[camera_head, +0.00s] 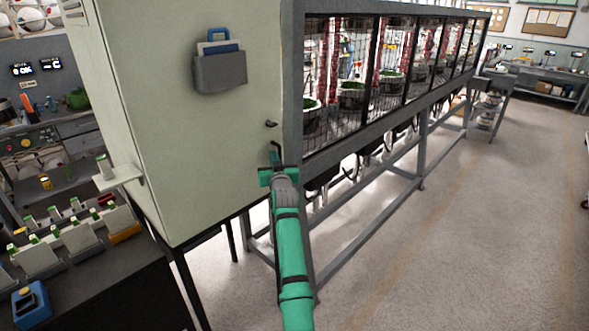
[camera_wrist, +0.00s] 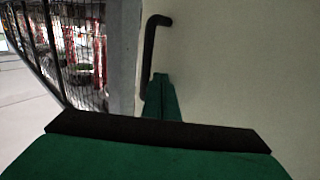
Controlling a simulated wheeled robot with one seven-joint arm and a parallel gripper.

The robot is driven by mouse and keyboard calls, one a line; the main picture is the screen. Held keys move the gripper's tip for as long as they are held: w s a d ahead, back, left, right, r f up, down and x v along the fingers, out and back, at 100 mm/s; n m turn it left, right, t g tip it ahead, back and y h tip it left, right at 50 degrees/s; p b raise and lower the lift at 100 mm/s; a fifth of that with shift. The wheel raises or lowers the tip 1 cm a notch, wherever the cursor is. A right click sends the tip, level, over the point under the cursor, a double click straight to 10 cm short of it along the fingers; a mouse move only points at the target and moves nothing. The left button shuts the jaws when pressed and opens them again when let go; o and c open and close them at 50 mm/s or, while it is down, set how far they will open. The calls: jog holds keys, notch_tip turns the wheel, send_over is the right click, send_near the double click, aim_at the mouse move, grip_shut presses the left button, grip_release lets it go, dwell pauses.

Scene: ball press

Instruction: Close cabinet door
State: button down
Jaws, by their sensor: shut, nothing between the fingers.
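The cabinet door (camera_head: 180,130) is a large pale cream-green panel at the left of the head view. It also fills the right of the wrist view (camera_wrist: 235,70). Its right edge lies along a grey frame post (camera_head: 291,80), and I see no clear gap there. A black bent handle (camera_wrist: 148,55) is on the door near that edge. My green gripper (camera_head: 276,163) is shut and empty in front of the door's lower right part. In the wrist view its fingertips (camera_wrist: 159,83) are beside the handle's lower end; I cannot tell whether they touch.
A grey-blue document holder (camera_head: 220,72) hangs on the door. A small dark latch (camera_head: 271,124) sits above my gripper. A long mesh-fronted machine (camera_head: 390,70) runs back to the right. A cluttered workbench (camera_head: 100,285) is at left. The floor (camera_head: 480,230) at right is clear.

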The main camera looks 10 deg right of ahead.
jog(key=s+d, duration=0.7)
jog(key=s, duration=0.3)
jog(key=s+a+f+m, duration=0.1)
jog(key=s+a+f, duration=0.3)
jog(key=s+f, duration=0.45)
jog(key=s+a+f+m, duration=0.1)
jog(key=s+a+f, duration=0.35)
jog(key=f, duration=0.65)
jog(key=s+a+f+g, duration=0.1)
jog(key=s+a+f, duration=0.3)
jog(key=s, duration=0.5)
jog(key=s+a+f, duration=0.1)
jog(key=s+f, duration=0.6)
jog(key=s, duration=0.3)
jog(key=s+a+f+g+h, duration=0.1)
jog(key=s+a, duration=0.1)
jog(key=s, duration=0.9)
jog(key=s+a+f, duration=0.1)
jog(key=s+a, duration=0.1)
jog(key=s, duration=0.9)
jog(key=s+r+n, duration=0.1)
jog(key=s+r, duration=0.3)
jog(key=s, duration=0.4)
jog(key=s+r+n+y, duration=0.1)
jog(key=s+r, duration=0.4)
jog(key=s, duration=0.3)
jog(key=shift+s+g, duration=0.3)
jog(key=shift+s, duration=0.05)
